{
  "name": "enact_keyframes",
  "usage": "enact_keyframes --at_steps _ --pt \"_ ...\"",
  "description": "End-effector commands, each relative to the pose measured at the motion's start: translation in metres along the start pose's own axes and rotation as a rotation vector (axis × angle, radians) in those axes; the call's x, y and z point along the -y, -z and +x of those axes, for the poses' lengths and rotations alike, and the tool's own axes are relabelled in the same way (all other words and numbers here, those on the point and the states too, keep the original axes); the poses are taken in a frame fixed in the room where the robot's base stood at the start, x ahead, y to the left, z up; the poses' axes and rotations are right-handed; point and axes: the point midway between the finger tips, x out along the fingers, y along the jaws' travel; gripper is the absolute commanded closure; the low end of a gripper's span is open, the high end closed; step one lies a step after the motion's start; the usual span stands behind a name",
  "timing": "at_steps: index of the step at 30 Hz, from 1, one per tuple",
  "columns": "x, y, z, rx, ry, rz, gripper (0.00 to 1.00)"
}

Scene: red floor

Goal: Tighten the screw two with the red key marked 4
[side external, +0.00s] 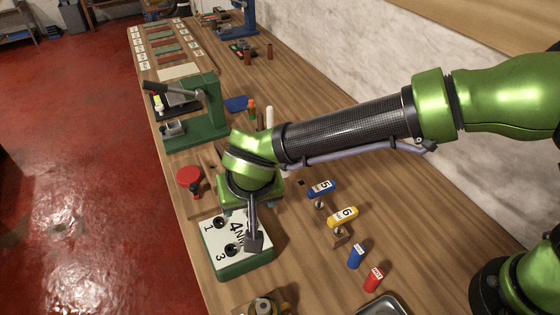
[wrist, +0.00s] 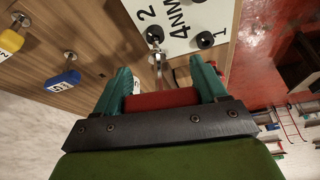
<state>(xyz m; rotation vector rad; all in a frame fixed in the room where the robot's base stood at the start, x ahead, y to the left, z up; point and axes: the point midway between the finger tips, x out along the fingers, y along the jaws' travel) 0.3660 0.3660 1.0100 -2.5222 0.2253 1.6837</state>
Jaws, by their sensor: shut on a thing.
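My gripper (wrist: 160,78) is shut on the red key (wrist: 160,100), which lies crosswise between the two teal fingers in the wrist view. The key's metal shaft points away from the fingers to screw two (wrist: 155,35), a dark knob beside the printed 2. The tip is at or very close to that screw; I cannot tell whether it is seated. The key's number is hidden. The block (side external: 238,266) has a green body and a white top marked 4NM. In the side view, my wrist hides screw two and the key; screws one (side external: 219,223) and three (side external: 231,250) show.
A blue key marked 5 (side external: 321,188) and a yellow key marked 6 (side external: 342,216) rest right of the block. Blue (side external: 356,256) and red (side external: 373,280) labelled pieces stand nearer the front. A green press (side external: 205,115) and a red disc (side external: 190,178) stand behind.

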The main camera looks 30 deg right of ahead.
Motion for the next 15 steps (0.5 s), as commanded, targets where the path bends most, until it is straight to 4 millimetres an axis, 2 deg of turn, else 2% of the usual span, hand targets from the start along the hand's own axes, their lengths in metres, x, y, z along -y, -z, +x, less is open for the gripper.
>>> enact_keyframes --at_steps 15 --pt "0.0 0.009 -0.02 -0.001 0.001 0.0 0.77"
